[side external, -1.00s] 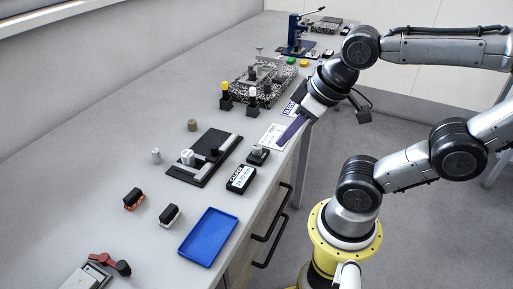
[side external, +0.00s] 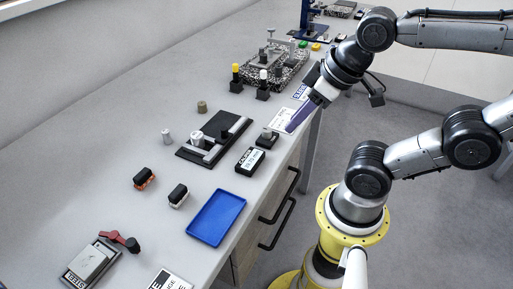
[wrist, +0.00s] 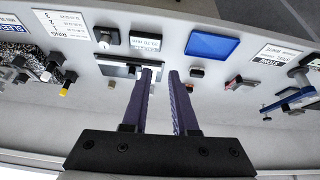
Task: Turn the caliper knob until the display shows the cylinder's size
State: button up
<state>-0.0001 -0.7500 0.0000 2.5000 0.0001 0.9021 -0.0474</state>
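The caliper knob (side external: 267,137) is a small grey knob on a dark square base near the bench's front edge; it also shows in the wrist view (wrist: 104,37). The caliper display (side external: 250,160) is a black box with a pale readout, also in the wrist view (wrist: 146,42); its digits are too small to read surely. A light grey cylinder (side external: 197,137) stands at the caliper on a black plate (side external: 227,124). My gripper (wrist: 160,71) has purple fingers, apart with nothing between them. In the side view it is above the front edge, to the right of the knob.
A blue tray (side external: 216,218) lies left of the display. Two dark-topped blocks (side external: 145,178) and two small cylinders (side external: 201,106) stand nearby. A speckled plate (side external: 275,73) with fixtures and yellow- and white-topped posts is farther back. Bare bench lies along the wall side.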

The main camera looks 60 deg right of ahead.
jog(key=shift+o, duration=1.2)
jog(key=shift+r+n, duration=0.1)
jog(key=shift+n, duration=0.5)
jog(key=o, duration=0.3)
jog(key=w+r+n, duration=0.1)
jog(key=n, duration=0.1)
jog(key=w+d+r+n, duration=0.1)
jog(key=w+n, duration=0.1)
jog(key=shift+r+n+g, duration=0.3)
jog(key=n+g, duration=0.3)
jog(key=g, duration=0.2)
send_over(266, 129)
notch_tip(266, 129, down, 7)
notch_tip(266, 129, down, 13)
jog(key=shift+s+f, duration=0.1)
jog(key=shift+f, duration=0.05)
grip_shut()
